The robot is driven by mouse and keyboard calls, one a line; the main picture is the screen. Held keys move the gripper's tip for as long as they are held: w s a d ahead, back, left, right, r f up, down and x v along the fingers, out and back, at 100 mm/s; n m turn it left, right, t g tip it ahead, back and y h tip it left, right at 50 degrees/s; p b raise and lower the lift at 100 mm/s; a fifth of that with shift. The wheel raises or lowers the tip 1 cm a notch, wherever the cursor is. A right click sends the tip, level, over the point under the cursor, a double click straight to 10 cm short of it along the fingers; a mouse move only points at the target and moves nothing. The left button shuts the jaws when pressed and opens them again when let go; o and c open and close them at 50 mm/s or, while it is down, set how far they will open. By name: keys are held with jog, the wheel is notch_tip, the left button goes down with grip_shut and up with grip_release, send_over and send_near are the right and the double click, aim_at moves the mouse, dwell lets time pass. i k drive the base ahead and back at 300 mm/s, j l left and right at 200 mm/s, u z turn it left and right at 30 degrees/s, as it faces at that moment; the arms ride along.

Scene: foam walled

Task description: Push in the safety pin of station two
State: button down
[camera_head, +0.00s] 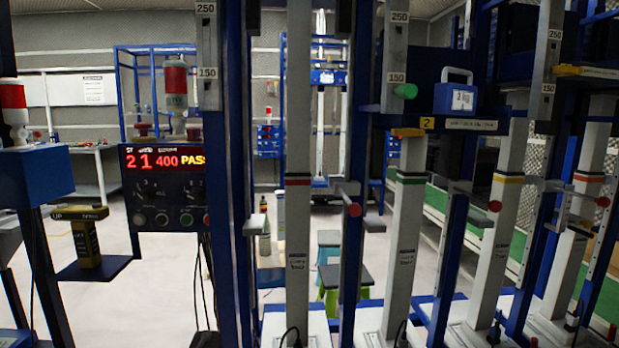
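A yellow plate marked "2" (427,122) sits on the blue frame right of centre. A green knob (405,91) sticks out beside a white scale post (397,65) just above and left of that plate. A red knob on a rod (353,210) is lower left of it, between two white columns. Another red knob (494,206) is lower right of the plate. I cannot tell which knob is the safety pin of station two, or how far any is pushed in. My gripper is not in view.
A display panel (165,187) reading "21 400 PASS" stands at left. Blue uprights (352,190) and white columns (298,190) fill the centre and right. A blue case (458,97) rests on the frame. Open floor shows at left (95,300). Small stools (346,280) stand behind the columns.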

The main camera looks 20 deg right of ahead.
aim_at(495, 206)
jog(key=z, duration=1.3)
jog(key=i+l+z, duration=0.15)
jog(key=l+z, duration=0.1)
jog(key=l, duration=0.25)
